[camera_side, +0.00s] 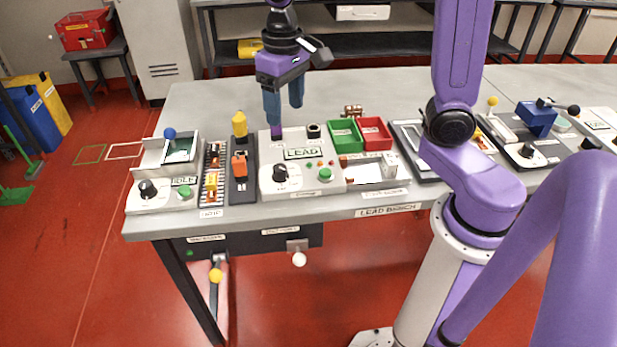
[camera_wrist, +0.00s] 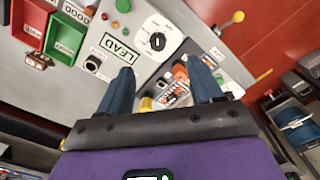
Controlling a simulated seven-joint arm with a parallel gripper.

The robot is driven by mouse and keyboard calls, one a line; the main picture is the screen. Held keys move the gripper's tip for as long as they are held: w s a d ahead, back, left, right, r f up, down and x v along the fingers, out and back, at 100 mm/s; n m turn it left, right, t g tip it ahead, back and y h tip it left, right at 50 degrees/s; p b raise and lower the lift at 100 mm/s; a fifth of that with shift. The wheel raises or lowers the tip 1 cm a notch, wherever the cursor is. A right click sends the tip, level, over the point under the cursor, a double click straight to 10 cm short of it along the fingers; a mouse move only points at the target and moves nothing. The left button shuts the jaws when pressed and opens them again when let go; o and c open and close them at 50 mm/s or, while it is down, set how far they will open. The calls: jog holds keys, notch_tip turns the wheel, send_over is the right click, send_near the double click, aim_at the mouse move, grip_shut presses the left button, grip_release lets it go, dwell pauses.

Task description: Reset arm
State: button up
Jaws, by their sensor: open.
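My gripper (camera_side: 284,108) hangs above the back of the white LEAD station (camera_side: 300,181) on the grey bench. Its two blue fingers are apart. In the side view, a small purple piece (camera_side: 276,132) shows just below the left finger, at the back of the LEAD station; I cannot tell whether they touch. In the wrist view, my gripper's fingers (camera_wrist: 160,90) are spread with nothing held between them. The LEAD panel (camera_wrist: 120,50) with its white dial (camera_wrist: 157,40) lies beyond the fingertips.
Green bin (camera_side: 345,138) and red bin (camera_side: 374,134) stand right of the LEAD station. A yellow-topped post (camera_side: 239,124) and an orange block (camera_side: 239,165) stand left of it. A blue-knobbed lever (camera_side: 169,133) is at far left. The bench (camera_side: 205,92) is bare behind.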

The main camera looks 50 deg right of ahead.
jog(key=s+f+n, duration=0.2)
jog(key=s+n, duration=0.4)
jog(key=s, duration=0.5)
jog(key=s+d+f+n, duration=0.1)
jog(key=s+n, duration=0.4)
jog(key=s, duration=0.6)
jog(key=shift+d+f+n, duration=0.3)
jog(key=shift+f+n, duration=0.1)
jog(key=shift+f, duration=0.5)
